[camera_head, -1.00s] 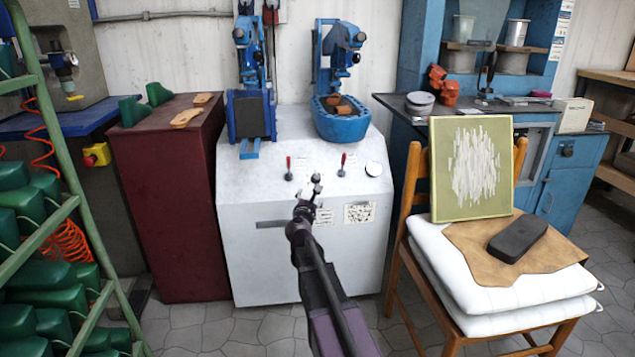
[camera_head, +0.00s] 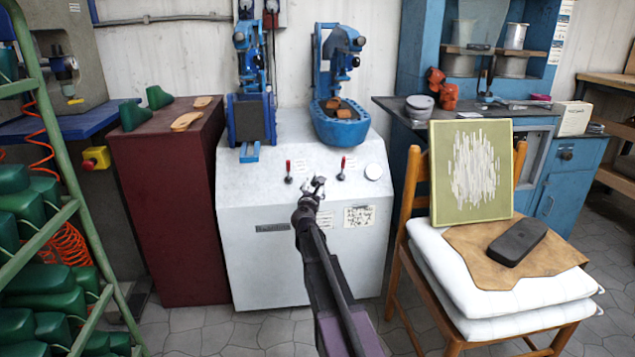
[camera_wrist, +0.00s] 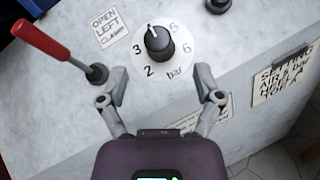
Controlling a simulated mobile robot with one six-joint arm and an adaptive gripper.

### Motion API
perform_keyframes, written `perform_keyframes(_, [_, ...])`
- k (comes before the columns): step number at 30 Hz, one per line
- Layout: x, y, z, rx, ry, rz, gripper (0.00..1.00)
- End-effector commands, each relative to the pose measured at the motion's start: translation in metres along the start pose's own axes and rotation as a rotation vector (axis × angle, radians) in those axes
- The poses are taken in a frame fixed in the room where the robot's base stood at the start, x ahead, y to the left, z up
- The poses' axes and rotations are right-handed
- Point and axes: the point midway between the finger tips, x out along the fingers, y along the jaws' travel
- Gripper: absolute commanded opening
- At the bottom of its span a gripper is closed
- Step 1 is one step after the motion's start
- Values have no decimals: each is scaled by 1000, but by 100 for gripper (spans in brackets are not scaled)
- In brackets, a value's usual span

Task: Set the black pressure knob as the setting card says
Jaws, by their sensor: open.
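The black pressure knob (camera_wrist: 158,45) stands on a white dial on the sloping top of the machine. Its white pointer line points up, between the 3 and the 5. The dial (camera_wrist: 145,68) shows 2, 3, 5, 6 and "bar". The setting card (camera_wrist: 285,78) is on the machine's front face; it reads "AIR" and a bar figure that looks like 6, though it is blurred. My gripper (camera_wrist: 160,86) is open and empty, its fingers apart on the near side of the knob. In the head view my gripper (camera_head: 313,188) hides most of the knob.
A red-handled lever (camera_wrist: 45,42) stands close left of my gripper, beside an "OPEN LEFT CLAMP" label (camera_wrist: 110,25). Blue presses (camera_head: 340,85) stand behind. A chair (camera_head: 408,215) is at right.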

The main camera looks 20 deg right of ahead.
Motion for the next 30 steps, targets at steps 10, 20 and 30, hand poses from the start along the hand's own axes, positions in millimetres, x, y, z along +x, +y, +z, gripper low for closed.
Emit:
perform_keyframes(10, [51, 1, 0, 0, 0, 0, 84])
perform_keyframes(20, [64, 0, 0, 0, 0, 1, 84])
perform_keyframes(30, [64, 0, 0, 0, 0, 1, 57])
